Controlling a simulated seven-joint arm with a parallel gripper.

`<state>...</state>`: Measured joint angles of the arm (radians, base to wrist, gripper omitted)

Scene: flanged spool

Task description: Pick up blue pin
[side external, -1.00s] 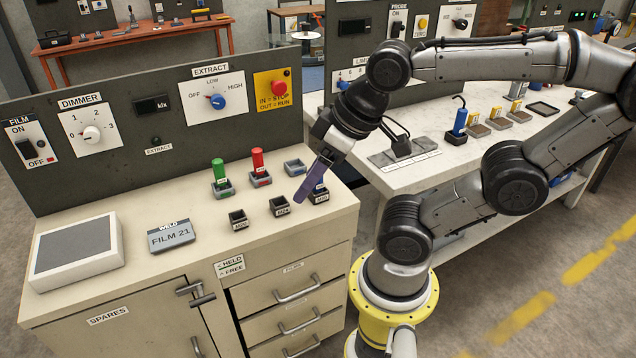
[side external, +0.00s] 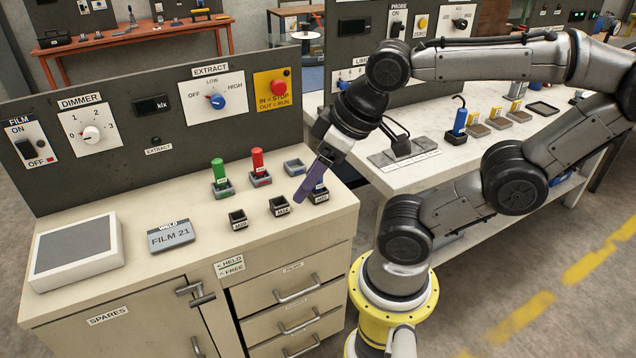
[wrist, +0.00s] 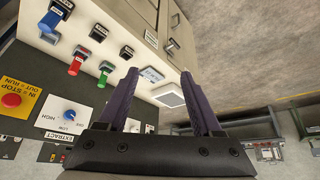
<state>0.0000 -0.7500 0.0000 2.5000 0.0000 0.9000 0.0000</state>
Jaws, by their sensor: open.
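The blue pin (side external: 321,182) stands upright in a dark holder at the right end of the front row on the beige cabinet. My gripper's purple finger partly hides it in the side external view. My gripper (side external: 300,198) is over the right end of the cabinet, tilted down to the left. In the wrist view my gripper (wrist: 158,73) shows two fingers apart with nothing between them. I cannot tell its exact distance from the pin.
A green pin (side external: 218,170) and a red pin (side external: 257,160) stand in holders behind. A blue-grey holder (side external: 294,166) is empty, as are two dark holders (side external: 238,219) in front. A control panel (side external: 130,135) rises behind. A white-framed pad (side external: 75,250) lies left.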

